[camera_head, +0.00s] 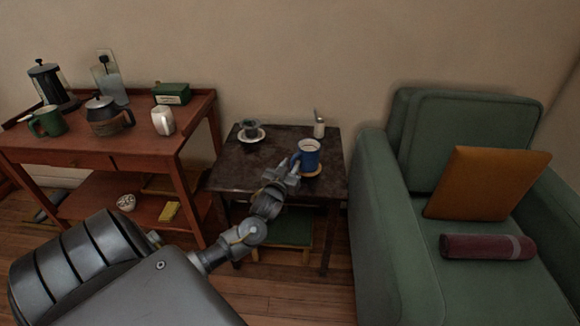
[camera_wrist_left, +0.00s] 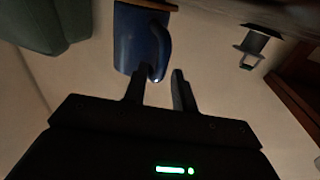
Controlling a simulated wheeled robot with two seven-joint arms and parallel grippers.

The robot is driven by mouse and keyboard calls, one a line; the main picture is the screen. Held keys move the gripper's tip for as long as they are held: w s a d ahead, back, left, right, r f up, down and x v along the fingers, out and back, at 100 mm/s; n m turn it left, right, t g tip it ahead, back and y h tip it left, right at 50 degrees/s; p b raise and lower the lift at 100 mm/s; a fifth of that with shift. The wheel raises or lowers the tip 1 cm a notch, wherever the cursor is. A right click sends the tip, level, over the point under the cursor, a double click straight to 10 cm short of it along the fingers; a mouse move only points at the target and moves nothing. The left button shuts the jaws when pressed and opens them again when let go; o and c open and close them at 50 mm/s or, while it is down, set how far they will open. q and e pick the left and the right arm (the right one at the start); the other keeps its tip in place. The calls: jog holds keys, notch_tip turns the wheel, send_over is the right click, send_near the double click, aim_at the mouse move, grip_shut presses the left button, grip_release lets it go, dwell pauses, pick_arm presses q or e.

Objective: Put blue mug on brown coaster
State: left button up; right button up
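The blue mug (camera_head: 309,156) stands upright on the small dark table, with the brown coaster (camera_head: 312,173) directly under it. My left gripper (camera_head: 292,170) is at the mug's handle side. In the left wrist view, which looks upside down, the mug (camera_wrist_left: 138,40) has its handle just ahead of the fingertips, and the coaster's edge (camera_wrist_left: 160,5) shows at the mug's base. The two fingers of my left gripper (camera_wrist_left: 160,80) are apart with nothing clamped between them. My right gripper is not in view.
The dark table (camera_head: 237,178) also holds a cup on a white saucer (camera_head: 251,138) and a small shaker (camera_head: 319,127). A green armchair (camera_head: 374,200) stands close on the right. A red-brown cart (camera_head: 75,155) with pots and mugs stands left.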

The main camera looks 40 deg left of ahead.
pick_arm(q)
jog(key=shift+o, duration=0.5)
